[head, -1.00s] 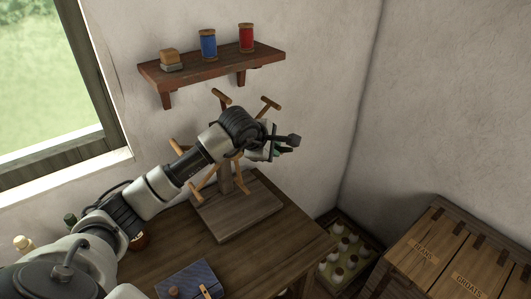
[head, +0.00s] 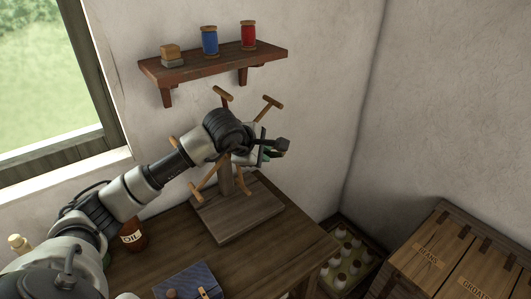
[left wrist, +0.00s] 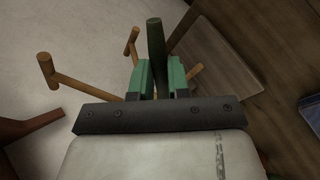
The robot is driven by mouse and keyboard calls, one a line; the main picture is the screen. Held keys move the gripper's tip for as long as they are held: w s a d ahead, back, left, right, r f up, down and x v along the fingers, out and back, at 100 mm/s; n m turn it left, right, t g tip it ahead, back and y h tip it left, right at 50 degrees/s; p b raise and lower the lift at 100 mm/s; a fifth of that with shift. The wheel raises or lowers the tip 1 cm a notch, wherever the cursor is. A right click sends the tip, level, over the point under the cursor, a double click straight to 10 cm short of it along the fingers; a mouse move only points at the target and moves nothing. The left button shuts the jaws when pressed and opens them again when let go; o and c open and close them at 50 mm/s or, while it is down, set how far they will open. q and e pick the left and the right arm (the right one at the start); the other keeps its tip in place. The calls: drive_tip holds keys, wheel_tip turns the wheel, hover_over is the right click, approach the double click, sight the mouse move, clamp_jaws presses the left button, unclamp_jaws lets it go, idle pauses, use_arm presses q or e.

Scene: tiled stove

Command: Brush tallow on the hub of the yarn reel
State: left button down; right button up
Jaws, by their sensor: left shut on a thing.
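The yarn reel stands on the table. Its wooden base (head: 248,222), post and T-ended arms (head: 272,103) show in the head view, and arms also show in the left wrist view (left wrist: 80,86). My left arm hides the hub. My left gripper (head: 275,150) is in front of the reel, right of its middle. In the left wrist view its green fingers (left wrist: 160,75) are shut on a dark green handle (left wrist: 156,42), likely the brush. The bristle end is hidden, so I cannot tell whether it touches the hub. My right gripper is out of view.
A brown oil bottle (head: 132,236) and a dark blue book-like object (head: 188,282) are on the table (head: 160,255). A wall shelf (head: 215,66) holds blue and red spools and small blocks. Crates stand at the right (head: 440,255), with a bottle crate beside the table.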

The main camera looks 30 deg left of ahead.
use_arm(q)
drive_tip(key=shift+s+d+b, duration=0.1)
drive_tip(key=shift+s+d, duration=0.3)
drive_tip(key=shift+d, duration=0.5)
drive_tip(key=shift+s+d+b, duration=0.1)
drive_tip(key=shift+s+d, duration=0.25)
drive_tip(key=shift+d, duration=0.6)
drive_tip(key=shift+s+d+b, duration=0.1)
drive_tip(key=shift+s+d, duration=0.3)
drive_tip(key=shift+d, duration=0.5)
drive_tip(key=shift+d, duration=0.1)
drive_tip(key=d, duration=0.1)
drive_tip(key=s+d+b, duration=0.1)
drive_tip(key=shift+d, duration=0.3)
drive_tip(key=shift+a, duration=0.1)
